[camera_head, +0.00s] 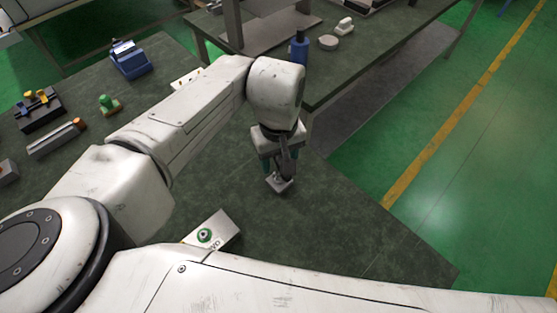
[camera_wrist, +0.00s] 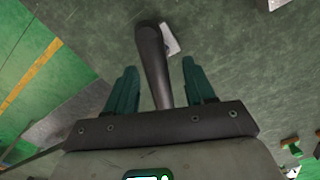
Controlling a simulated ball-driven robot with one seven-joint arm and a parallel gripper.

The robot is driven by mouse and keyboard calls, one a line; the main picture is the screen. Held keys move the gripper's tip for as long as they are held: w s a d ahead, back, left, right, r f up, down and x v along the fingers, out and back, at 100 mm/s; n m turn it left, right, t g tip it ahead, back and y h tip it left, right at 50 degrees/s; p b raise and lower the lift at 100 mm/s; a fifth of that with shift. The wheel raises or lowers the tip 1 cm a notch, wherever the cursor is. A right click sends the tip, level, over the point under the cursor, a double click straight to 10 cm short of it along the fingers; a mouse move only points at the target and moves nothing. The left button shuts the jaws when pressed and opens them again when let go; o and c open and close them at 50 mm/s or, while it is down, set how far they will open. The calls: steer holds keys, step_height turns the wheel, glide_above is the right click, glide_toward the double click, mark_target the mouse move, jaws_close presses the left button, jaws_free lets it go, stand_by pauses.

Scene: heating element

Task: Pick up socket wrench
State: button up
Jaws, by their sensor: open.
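The socket wrench (camera_head: 285,165) shows as a dark, thick-handled tool standing up from a small metal block (camera_head: 280,185) on the dark green table. In the wrist view the dark handle (camera_wrist: 152,55) runs between my two teal fingers, with the pale block (camera_wrist: 171,39) beside its far end. My gripper (camera_head: 278,160) points down over the tool; it also shows in the wrist view (camera_wrist: 160,68). The fingers are open, one on each side of the handle, with visible gaps to both. The handle's near end is hidden behind my gripper body.
A box with a green round button (camera_head: 207,234) lies near the table's front. A blue device (camera_head: 130,60), a green-knobbed piece (camera_head: 108,104) and other fixtures stand at the left. A blue bottle (camera_head: 299,48) stands on the table behind. The tabletop right of my gripper is clear.

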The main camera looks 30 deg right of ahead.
jaws_close()
stand_by(0.4)
steer(key=shift+r, duration=0.2)
